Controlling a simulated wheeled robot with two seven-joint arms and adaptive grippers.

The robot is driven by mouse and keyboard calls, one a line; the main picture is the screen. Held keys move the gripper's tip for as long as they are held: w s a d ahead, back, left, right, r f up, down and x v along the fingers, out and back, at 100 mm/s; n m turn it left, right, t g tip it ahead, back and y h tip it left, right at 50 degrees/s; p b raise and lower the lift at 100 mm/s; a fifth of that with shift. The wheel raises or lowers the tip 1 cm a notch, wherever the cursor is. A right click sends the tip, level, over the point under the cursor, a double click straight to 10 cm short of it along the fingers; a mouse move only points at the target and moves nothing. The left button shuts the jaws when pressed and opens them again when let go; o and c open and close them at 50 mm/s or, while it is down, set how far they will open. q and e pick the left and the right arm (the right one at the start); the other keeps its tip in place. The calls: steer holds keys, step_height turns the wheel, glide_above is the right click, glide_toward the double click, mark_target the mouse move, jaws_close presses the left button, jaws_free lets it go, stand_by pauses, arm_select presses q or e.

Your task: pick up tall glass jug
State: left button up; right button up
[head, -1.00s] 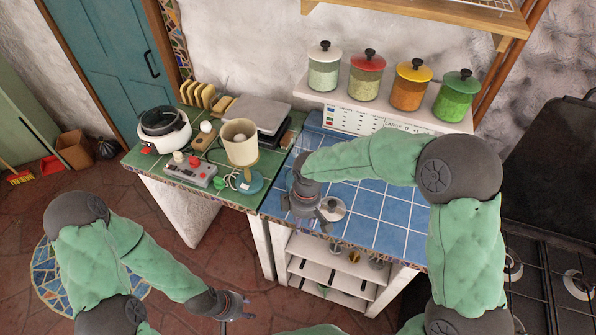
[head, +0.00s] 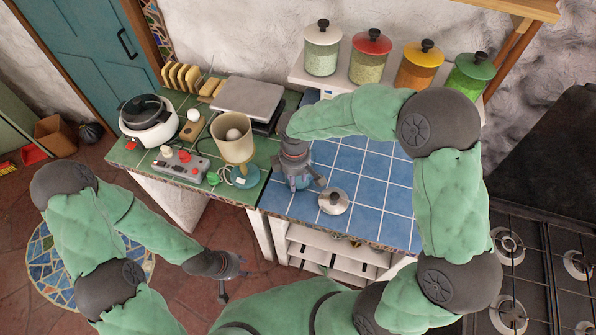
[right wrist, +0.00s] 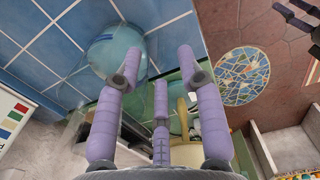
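The glass jug (right wrist: 112,55) shows in the right wrist view as a clear, teal-tinted round shape on blue tiles, beyond the left-hand finger. In the head view, a bit of bluish glass (head: 299,183) shows at my right gripper, which largely hides it. My right gripper (head: 305,186) is over the left part of the blue counter. Its purple fingers (right wrist: 160,85) are spread and empty in the wrist view; I cannot tell whether one touches the glass. My left gripper (head: 236,283) hangs low in front of the counter, fingers apart and empty.
A round metal lid (head: 334,201) with a dark knob lies close right of the right gripper. Lidded jars (head: 370,58) line the back shelf. Blue tiles (head: 380,190) to the right are clear.

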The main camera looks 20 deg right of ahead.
glide_above(293, 196)
steer(key=shift+w+d+f, duration=0.1)
steer(key=shift+w+f, duration=0.1)
steer(key=shift+f, duration=1.3)
steer(key=shift+w+f, duration=0.15)
steer(key=shift+f, duration=1.3)
steer(key=shift+s+r, duration=0.1)
steer(key=shift+c, duration=0.3)
jaws_close()
